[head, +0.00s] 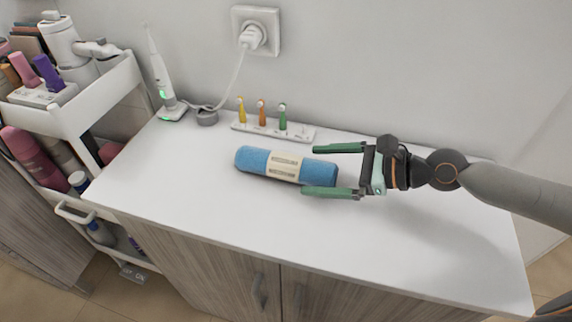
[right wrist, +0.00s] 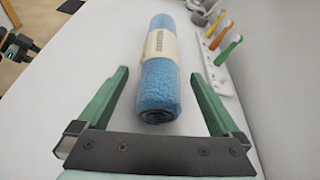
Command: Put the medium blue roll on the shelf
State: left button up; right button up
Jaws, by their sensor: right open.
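The blue roll (head: 253,162) with a cream paper band lies on its side on the white counter, its long axis running left to right. It also shows in the right wrist view (right wrist: 158,88), with its near end facing the camera. My right gripper (head: 309,170) is open, with its green fingers pointing left. The right end of the roll lies between the fingers in the picture, and I see no clear grip on it. White shelves (head: 95,113) of a cart stand at the left. My left gripper does not show in the head view.
A toothbrush-head stand (head: 300,133) with yellow, orange and green pieces sits behind the roll. An electric toothbrush (head: 160,75) stands on its charger at the back left. Bottles and tubes crowd the cart. The counter (head: 190,205) in front of the roll is clear.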

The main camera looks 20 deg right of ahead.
aim_at(293, 168)
jog(key=shift+x, duration=1.4)
grip_shut()
jog(key=shift+r, duration=0.1)
